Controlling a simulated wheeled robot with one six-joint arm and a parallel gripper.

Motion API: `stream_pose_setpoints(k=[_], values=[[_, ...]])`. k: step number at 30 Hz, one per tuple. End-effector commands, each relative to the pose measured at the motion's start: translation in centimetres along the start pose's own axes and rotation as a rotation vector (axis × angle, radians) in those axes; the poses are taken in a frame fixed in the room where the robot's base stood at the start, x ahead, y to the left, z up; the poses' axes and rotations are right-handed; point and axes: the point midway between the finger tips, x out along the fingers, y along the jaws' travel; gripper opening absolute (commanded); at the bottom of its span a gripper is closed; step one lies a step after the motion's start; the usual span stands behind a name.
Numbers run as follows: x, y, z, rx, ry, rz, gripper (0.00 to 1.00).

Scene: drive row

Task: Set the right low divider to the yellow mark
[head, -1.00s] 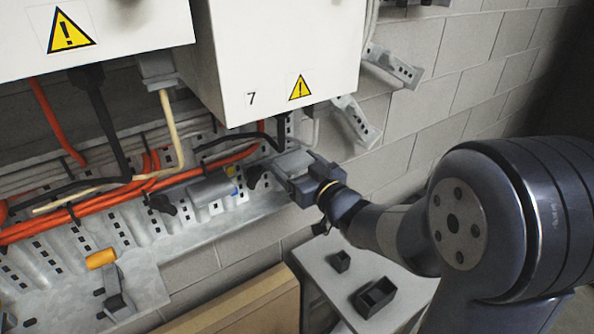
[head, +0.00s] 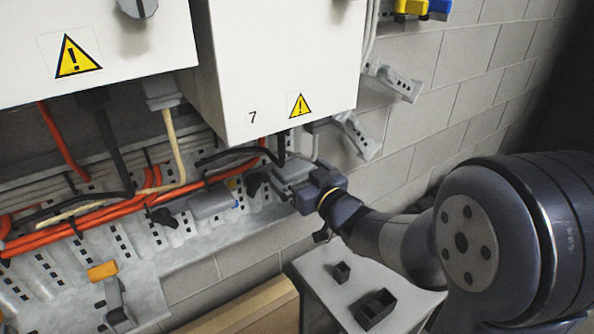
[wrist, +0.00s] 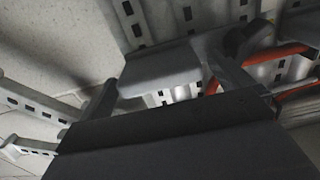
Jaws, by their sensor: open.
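The right low divider appears to be the grey block (head: 291,168) with a dark knob at its left, on the slotted metal tray under box 7. My gripper (head: 300,182) is right at this block in the head view and hides part of it. In the wrist view the grey block (wrist: 162,68) lies between the two open fingers of my gripper (wrist: 166,88); I cannot tell whether they touch it. A small yellow mark (head: 232,184) shows left of the block, just above a second grey block (head: 210,204) with a blue spot beside it.
Orange cables (head: 100,212) and black cables run along the tray behind the blocks. The white box numbered 7 (head: 285,65) hangs close above my gripper. An orange-handled part (head: 103,271) is at the lower left. A grey cabinet top (head: 325,285) with two dark bins lies below.

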Motion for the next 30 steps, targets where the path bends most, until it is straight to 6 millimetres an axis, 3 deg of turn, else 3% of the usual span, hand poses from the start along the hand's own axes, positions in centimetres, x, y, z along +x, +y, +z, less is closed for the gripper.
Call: stream_pose_setpoints(k=[15,21,30], values=[[-9.0,0.1,-0.1,-0.001,0.002,0.005,0.99],[-10.4,0.0,-0.1,-0.001,0.002,0.001,0.99],[-10.6,0.0,0.0,0.000,0.001,0.000,0.99]])
